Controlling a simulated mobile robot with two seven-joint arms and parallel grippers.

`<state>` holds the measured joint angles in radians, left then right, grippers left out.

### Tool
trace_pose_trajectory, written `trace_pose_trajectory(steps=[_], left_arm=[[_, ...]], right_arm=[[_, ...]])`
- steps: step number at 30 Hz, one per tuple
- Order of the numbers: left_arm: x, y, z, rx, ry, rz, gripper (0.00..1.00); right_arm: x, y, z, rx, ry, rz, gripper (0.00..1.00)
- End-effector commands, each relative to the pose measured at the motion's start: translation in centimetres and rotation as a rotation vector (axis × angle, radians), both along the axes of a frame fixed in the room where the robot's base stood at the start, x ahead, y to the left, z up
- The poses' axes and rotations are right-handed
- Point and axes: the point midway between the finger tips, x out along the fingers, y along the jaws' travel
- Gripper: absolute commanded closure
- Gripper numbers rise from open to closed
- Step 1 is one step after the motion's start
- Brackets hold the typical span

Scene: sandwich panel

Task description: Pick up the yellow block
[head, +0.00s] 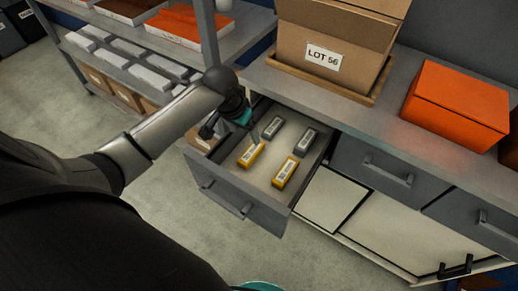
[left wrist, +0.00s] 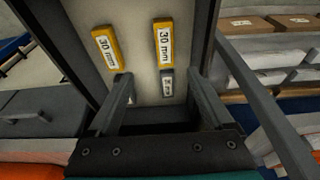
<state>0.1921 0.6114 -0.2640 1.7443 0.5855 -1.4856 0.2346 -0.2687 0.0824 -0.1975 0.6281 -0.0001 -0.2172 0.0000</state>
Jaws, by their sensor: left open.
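Two yellow blocks lie flat in an open drawer (head: 266,184). In the head view one is at the left (head: 251,154) and one at the right (head: 285,172). In the left wrist view both show "30 mm" labels, one at the left (left wrist: 106,48) and one at top centre (left wrist: 163,42). My left gripper (head: 252,131) is open and empty above the back left of the drawer. In the left wrist view its fingers (left wrist: 160,82) stand apart, with a grey block (left wrist: 167,82) showing between them. My right gripper is not in view.
Two grey blocks lie behind the yellow ones, at the left (head: 273,128) and right (head: 305,142). Drawer walls surround the blocks. The counter above holds a "LOT 56" carton (head: 335,45) and an orange box (head: 455,105). A shelf rack (head: 205,35) stands at the left.

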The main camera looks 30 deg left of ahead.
Motion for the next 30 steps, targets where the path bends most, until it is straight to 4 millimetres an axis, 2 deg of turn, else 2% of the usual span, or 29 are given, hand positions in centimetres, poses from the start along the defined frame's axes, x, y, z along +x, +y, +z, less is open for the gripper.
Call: trace_pose_trajectory(steps=[5, 11, 15, 18, 25, 30], left_arm=[[0.5, 0.2, -1.5, -0.001, 0.000, 0.006, 0.15], [1.6, 0.1, -5.6, -0.001, 0.000, 0.007, 0.15], [2.3, 0.1, -8.1, 0.000, 0.000, 0.006, 0.15], [2.6, 0.1, -9.3, 0.001, -0.001, 0.005, 0.15], [2.9, 0.2, -10.6, 0.001, -0.001, 0.004, 0.15], [3.3, 0.7, -13.1, 0.001, -0.001, 0.006, 0.15]], right_arm=[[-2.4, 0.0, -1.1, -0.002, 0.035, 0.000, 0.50], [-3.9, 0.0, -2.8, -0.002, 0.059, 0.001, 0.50], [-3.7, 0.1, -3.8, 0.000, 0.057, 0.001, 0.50], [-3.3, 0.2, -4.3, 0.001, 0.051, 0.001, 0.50], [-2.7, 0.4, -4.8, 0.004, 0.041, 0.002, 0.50], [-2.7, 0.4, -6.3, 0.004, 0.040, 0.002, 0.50]])
